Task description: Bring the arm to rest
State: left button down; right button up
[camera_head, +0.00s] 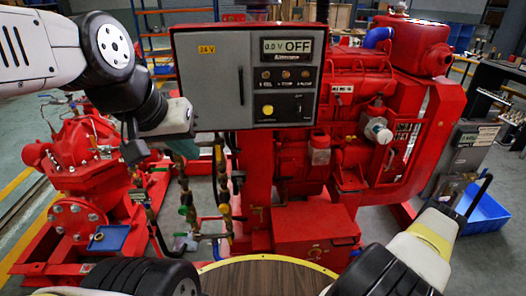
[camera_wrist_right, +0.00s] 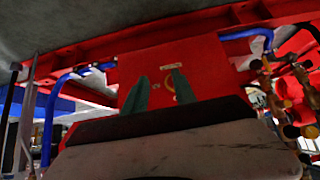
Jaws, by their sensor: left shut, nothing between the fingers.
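My left arm comes in from the upper left in the head view. Its white wrist ends in front of the lower left corner of the grey control box (camera_head: 215,85), and the left gripper (camera_head: 184,149) below it is small, dark and partly hidden. It is shut and empty. My right arm reaches in from the bottom right; its gripper is not clear there. In the right wrist view the two green fingers of the right gripper (camera_wrist_right: 159,92) stand apart with nothing between them, in front of a red box face (camera_wrist_right: 205,62).
The red diesel engine (camera_head: 345,135) stands behind the control box, with a red pump (camera_head: 85,170) on the left. A blue crate (camera_head: 485,212) lies on the floor at the right. Brass valves and pipes (camera_head: 222,190) stand below the control box.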

jog(key=w+d+r+n+g, duration=0.1)
jog(key=w+d+r, duration=0.3)
jog(key=w+r, duration=0.4)
jog(key=w+d+r, duration=0.4)
jog(key=w+r, duration=0.2)
jog(key=r, duration=0.5)
jog(key=w+a+r+g+h, duration=0.1)
jog(key=w+a+r, duration=0.1)
jog(key=r, duration=1)
jog(key=w+a+r+h, duration=0.1)
jog(key=w+a+r, duration=0.1)
jog(key=r, duration=1)
jog(key=s+a+r+m+y, duration=0.1)
jog(key=s+a+r, duration=0.35)
jog(key=r, duration=0.55)
jog(key=s+a+r, duration=0.3)
jog(key=a+r, duration=0.2)
jog(key=r, duration=0.4)
jog(key=s+a+r+y, duration=0.1)
jog(key=s+a+r, duration=0.3)
jog(key=s, duration=0.5)
jog(key=s+a+r+y, duration=0.1)
jog(key=s+a+r, duration=0.4)
jog(key=s, duration=0.4)
jog(key=shift+s+a+r, duration=0.25)
jog(key=shift+a+r, duration=0.05)
jog(key=shift+a, duration=0.25)
